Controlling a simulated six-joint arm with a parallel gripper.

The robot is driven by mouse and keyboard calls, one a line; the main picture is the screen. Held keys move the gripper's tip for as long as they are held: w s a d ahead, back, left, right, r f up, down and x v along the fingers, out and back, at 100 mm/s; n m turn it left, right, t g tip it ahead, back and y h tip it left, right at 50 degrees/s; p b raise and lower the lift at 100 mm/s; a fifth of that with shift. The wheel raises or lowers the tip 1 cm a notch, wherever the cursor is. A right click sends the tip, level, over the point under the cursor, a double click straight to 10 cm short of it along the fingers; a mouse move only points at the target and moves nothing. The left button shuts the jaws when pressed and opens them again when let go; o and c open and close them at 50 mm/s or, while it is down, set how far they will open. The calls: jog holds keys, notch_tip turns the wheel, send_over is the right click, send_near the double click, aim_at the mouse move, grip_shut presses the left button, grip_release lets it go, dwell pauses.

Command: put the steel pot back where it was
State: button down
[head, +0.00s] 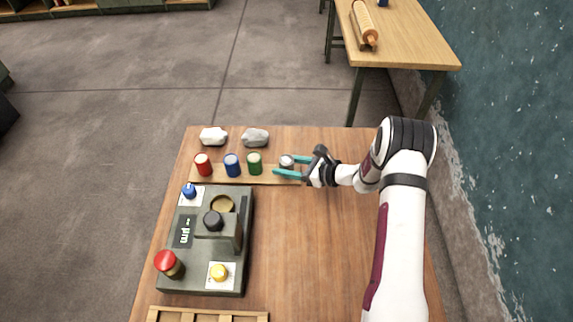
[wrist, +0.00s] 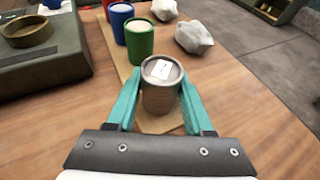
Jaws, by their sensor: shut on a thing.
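The steel pot (wrist: 160,92) is a small grey metal cylinder with a pale marked top. In the head view the steel pot (head: 287,162) is at the right end of a row of pots, over the right end of a thin wooden strip (head: 222,176). My gripper (head: 290,167) comes in from the right with its teal fingers on either side of the pot. In the wrist view my gripper (wrist: 160,105) is shut on the pot, which looks upright. Its base is partly hidden, and I cannot tell whether it touches the strip.
A green pot (head: 254,163), a blue pot (head: 232,165) and a red pot (head: 203,164) stand left along the strip. Two pale stones (head: 255,137) (head: 213,136) lie behind. A dark grey machine (head: 205,240) stands in front. The table's right side is clear, apart from my arm.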

jog(key=shift+c, duration=1.4)
grip_release()
jog(key=shift+f, duration=0.15)
